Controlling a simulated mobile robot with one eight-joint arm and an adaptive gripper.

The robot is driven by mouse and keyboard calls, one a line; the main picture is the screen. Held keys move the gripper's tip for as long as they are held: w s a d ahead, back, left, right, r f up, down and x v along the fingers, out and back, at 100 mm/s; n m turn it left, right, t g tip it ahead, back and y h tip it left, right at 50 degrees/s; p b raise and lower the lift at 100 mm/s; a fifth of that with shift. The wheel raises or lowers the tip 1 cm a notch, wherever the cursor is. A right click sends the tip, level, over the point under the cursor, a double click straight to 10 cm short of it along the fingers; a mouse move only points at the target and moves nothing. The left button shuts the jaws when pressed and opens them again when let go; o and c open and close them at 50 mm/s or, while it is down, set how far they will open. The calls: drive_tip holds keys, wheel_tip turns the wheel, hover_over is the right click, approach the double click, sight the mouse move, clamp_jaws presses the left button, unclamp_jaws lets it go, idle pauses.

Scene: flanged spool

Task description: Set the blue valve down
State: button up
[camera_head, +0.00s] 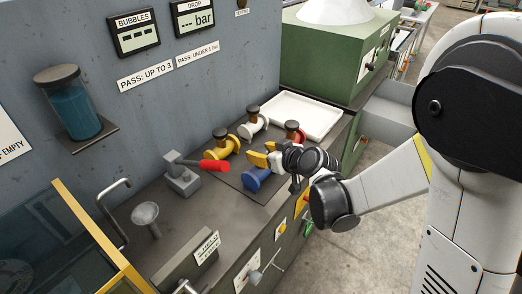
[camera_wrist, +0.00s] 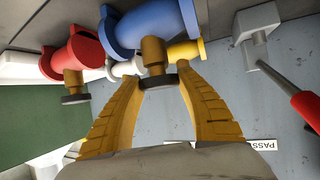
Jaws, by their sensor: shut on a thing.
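The blue valve (camera_head: 257,181) is at the front of the dark mat (camera_head: 233,178) on the bench; I cannot tell whether it touches the mat. In the wrist view its blue flanged body (camera_wrist: 155,25) is tilted, with a brass stem and dark knob between my fingers. My gripper (camera_head: 262,160) is shut on its stem end, reaching in from the right. The fingers of my gripper (camera_wrist: 158,75) close around the stem in the wrist view. The valve's underside is hidden.
A yellow valve (camera_head: 222,147), a white valve (camera_head: 252,127) and a red valve (camera_head: 293,134) stand close behind. A white tray (camera_head: 312,115) is at the back right. A grey fixture (camera_head: 182,180) with a red handle (camera_head: 214,166) is left. A funnel (camera_head: 146,213) stands front left.

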drive_tip(key=shift+f, duration=0.15)
drive_tip(key=o, duration=1.4)
drive_tip(key=shift+c, duration=0.2)
drive_tip(key=shift+d+r, duration=0.1)
drive_tip(key=shift+r, duration=0.2)
drive_tip(key=s+d+r+m+g+h+p, duration=0.1)
drive_tip(key=s+d+r+m+h, duration=0.1)
drive_tip(key=s+d, duration=0.3)
drive_tip(key=s+d+r+m+g+h+p, duration=0.1)
drive_tip(key=s+d+r, duration=0.4)
drive_tip(key=s, duration=0.7)
drive_tip(key=s+d+r+m+g+h+p, duration=0.1)
drive_tip(key=s+d+r+m+h, duration=0.2)
drive_tip(key=s+d, duration=0.4)
drive_tip(key=shift+s+d+r+m+h+p, duration=0.15)
drive_tip(key=shift+s+r+m+h+p, duration=0.2)
drive_tip(key=shift+s, duration=0.5)
